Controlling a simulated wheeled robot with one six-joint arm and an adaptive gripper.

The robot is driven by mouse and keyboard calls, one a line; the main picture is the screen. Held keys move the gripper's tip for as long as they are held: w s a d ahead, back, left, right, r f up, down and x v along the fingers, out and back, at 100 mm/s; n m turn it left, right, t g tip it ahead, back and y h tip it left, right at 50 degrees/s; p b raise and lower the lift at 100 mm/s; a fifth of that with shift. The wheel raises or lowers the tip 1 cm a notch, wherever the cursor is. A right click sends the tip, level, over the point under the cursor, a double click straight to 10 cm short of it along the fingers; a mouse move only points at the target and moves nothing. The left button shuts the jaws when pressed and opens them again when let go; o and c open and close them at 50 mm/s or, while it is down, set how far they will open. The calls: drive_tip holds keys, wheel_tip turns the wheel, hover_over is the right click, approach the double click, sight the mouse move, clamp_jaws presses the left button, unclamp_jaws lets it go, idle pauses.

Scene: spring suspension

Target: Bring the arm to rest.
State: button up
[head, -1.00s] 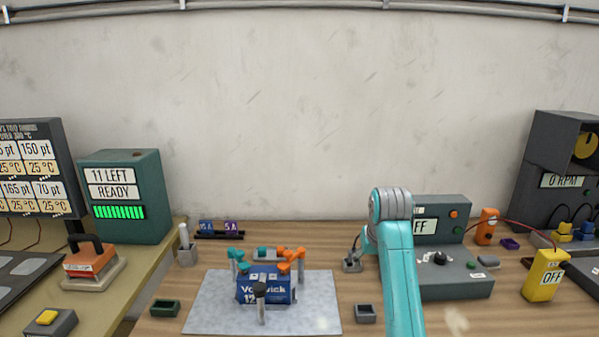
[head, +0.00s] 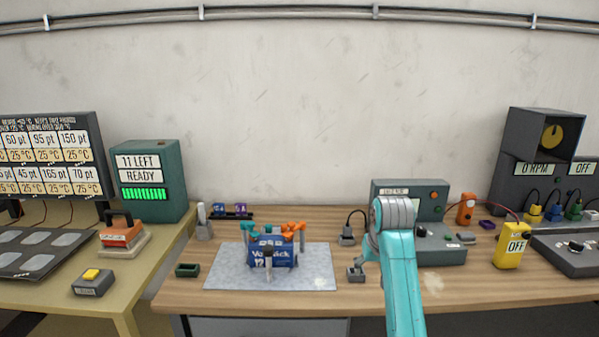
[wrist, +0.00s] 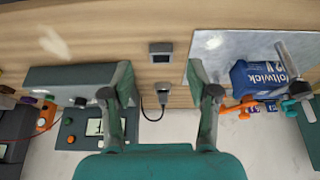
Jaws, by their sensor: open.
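My gripper (wrist: 160,78) is open in the wrist view, its two fingers apart with nothing between them. The bench top and a small grey open box (wrist: 161,53) show beyond the gap. In the head view my teal arm is raised in front of the right part of the bench, and its fingers are mostly hidden behind the wrist.
A grey-green control box (head: 448,257) stands behind and right of my arm. A green box reading READY (head: 147,182) stands on the left table. A small dark green tray (head: 187,270) sits left of the mat.

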drive_tip(key=s+f+t, duration=0.1)
drive_tip(key=s+f, duration=0.3)
drive_tip(key=f, duration=0.7)
drive_tip(key=s+f+t, duration=0.1)
drive_tip(key=s+f, duration=0.4)
drive_tip(key=f, duration=0.5)
drive_tip(key=s+f+t, duration=0.1)
drive_tip(key=s+f, duration=0.4)
drive_tip(key=s, duration=0.3)
drive_tip(key=s+f+t, duration=0.2)
drive_tip(key=s+f, duration=0.4)
drive_tip(key=s, duration=0.2)
drive_tip(key=s+r+t, duration=0.2)
drive_tip(key=s+r, duration=0.1)
drive_tip(key=s, duration=1.8)
drive_tip(key=s+r+t, duration=0.3)
drive_tip(key=s+r, duration=1.2)
drive_tip(key=s, duration=0.1)
